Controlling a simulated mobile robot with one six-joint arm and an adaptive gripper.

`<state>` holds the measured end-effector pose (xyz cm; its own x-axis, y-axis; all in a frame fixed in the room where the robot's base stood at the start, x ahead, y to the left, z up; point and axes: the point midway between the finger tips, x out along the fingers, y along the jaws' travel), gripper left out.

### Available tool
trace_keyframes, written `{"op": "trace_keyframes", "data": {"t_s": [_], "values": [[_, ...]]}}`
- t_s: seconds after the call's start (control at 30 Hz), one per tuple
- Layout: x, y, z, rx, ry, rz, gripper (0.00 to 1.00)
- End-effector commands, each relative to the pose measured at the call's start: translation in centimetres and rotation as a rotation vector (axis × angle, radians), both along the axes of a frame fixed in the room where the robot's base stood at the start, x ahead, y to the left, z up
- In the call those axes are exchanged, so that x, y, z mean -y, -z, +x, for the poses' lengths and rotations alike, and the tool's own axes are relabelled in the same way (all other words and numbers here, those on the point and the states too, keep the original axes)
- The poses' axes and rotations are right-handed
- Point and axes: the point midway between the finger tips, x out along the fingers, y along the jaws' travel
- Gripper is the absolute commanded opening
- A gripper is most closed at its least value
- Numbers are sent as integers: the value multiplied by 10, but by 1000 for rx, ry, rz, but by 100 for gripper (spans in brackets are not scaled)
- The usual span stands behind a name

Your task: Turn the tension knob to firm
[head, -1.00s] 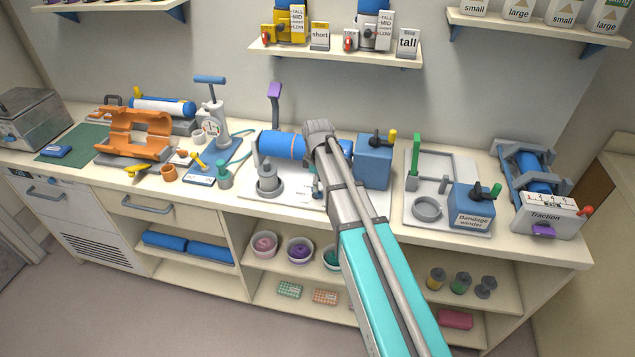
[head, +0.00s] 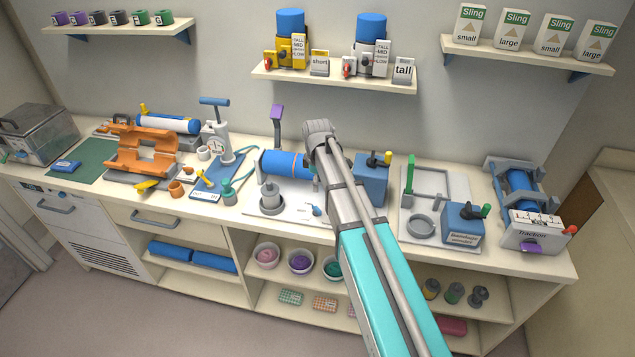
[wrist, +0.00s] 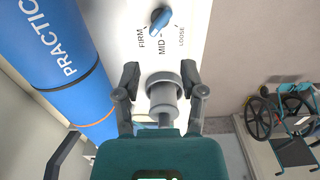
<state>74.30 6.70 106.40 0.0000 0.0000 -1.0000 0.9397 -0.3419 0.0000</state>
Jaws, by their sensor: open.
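The blue tension knob (wrist: 160,18) sits on a white board, with FIRM, MID and LOOSE printed around it. Its narrow end leans toward the lower left, between FIRM and MID; I cannot tell exactly which mark it meets. The knob shows small in the head view (head: 316,210), left of my arm. My gripper (wrist: 160,77) is open in the wrist view, its fingers apart and below the knob in the picture, not touching it. A grey round post (wrist: 162,95) shows between the fingers, seemingly beyond them. In the head view my arm hides the fingers.
In the head view a blue box (head: 371,178) stands right of my arm, and a grey post (head: 271,200) stands left of the knob. A purple-topped lever (head: 277,112) rises behind.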

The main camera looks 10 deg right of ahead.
Motion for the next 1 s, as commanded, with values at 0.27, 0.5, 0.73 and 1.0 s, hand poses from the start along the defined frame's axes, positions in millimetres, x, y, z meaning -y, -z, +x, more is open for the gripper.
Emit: {"op": "trace_keyframes", "data": {"t_s": [0.27, 0.5, 0.73, 1.0], "values": [[1, -22, -2, 0, 5, 0, 53], [13, -10, -32, 0, 167, 0, 53], [23, -3, -60, 0, 335, 0, 53], [35, 5, -93, 0, 535, -1, 53]]}}
